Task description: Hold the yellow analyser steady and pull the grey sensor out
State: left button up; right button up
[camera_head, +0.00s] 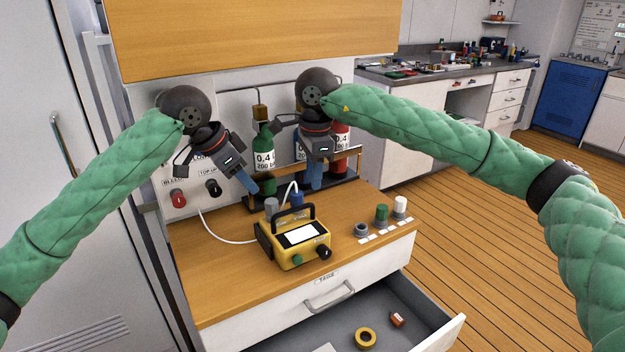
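The yellow analyser (284,258) stands upright on the wooden worktop, with a black carry handle, a white screen, and a green and a black knob on its front. A grey cylinder (271,207), which looks like the grey sensor, stands at its back left; whether it sits in the analyser is hidden. A blue cylinder (297,197) stands beside it. My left gripper (251,188) is above and behind the analyser's left side, apart from it. My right gripper (314,184) hangs above and behind its right side, also apart. Both look empty; their finger gaps are not clear.
Gas bottles, including a green one (264,157) and a red one (341,150), stand in a rack behind. A white hose (228,237) runs left of the analyser. Small caps, one green (382,213), stand at right. An open drawer (428,325) below holds a yellow ring (365,338).

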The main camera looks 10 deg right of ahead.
aim_at(312, 208)
jog(key=shift+s+a+f, duration=0.15)
jog(key=shift+s+f, duration=0.05)
jog(key=shift+f, duration=0.3)
jog(key=shift+s+a+f, duration=0.1)
jog(key=shift+s+f, duration=0.05)
jog(key=shift+f, duration=0.3)
jog(key=shift+w+f, duration=0.1)
jog(key=shift+f, duration=3.45)
grip_shut()
pick_arm(q)
jog(key=shift+o, duration=0.3)
